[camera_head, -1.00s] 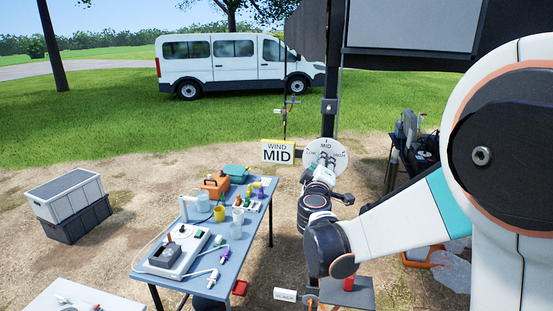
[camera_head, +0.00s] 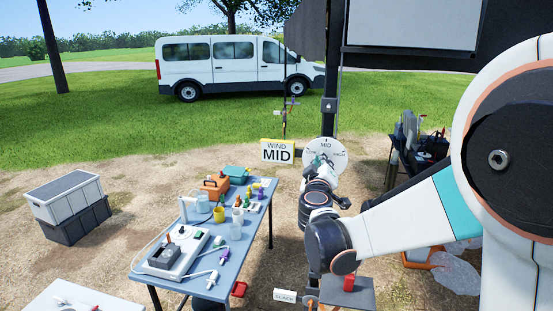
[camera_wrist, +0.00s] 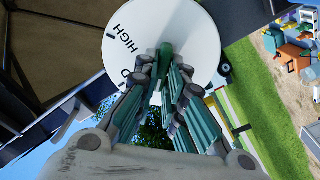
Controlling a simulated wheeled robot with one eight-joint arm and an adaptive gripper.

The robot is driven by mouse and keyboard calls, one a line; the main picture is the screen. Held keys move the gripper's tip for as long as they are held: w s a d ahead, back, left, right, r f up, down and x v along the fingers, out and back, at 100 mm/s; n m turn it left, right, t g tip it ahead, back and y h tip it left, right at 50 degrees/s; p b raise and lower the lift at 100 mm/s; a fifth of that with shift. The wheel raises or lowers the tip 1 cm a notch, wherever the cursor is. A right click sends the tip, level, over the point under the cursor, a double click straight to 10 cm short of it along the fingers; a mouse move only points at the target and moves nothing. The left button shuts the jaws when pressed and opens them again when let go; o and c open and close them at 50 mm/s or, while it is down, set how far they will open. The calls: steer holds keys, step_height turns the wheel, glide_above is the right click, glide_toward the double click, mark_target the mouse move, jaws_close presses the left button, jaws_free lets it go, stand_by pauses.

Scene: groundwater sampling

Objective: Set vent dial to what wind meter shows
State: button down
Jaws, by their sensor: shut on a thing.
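The vent dial (camera_head: 325,148) is a white round plate on a dark post, with MID at the top, HIGH at the right and a partly hidden label at the left. The wind meter's yellow-edged sign (camera_head: 278,151) just left of it reads WIND MID. My gripper (camera_head: 322,163) is in front of the dial. In the wrist view, my gripper (camera_wrist: 163,85) is shut on the dial's dark green knob (camera_wrist: 165,57) at the plate's centre; HIGH shows at upper left. The fingers cover much of the knob, so I cannot tell where it points.
A blue-grey table (camera_head: 215,262) with bottles, cups and a pump box stands left of my arm. A small stand (camera_head: 347,297) with a red block is below my forearm. A cluttered dark table (camera_head: 425,150) is at the right. Two stacked crates (camera_head: 68,205) stand far left.

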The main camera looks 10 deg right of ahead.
steer(key=m, duration=0.3)
steer(key=m+b, duration=0.1)
steer(key=m, duration=0.4)
steer(key=shift+s+d+r+m+b, duration=0.1)
steer(key=shift+d+m+b, duration=0.2)
steer(key=shift+m+b, duration=0.1)
steer(key=c, duration=1.6)
jaws_free()
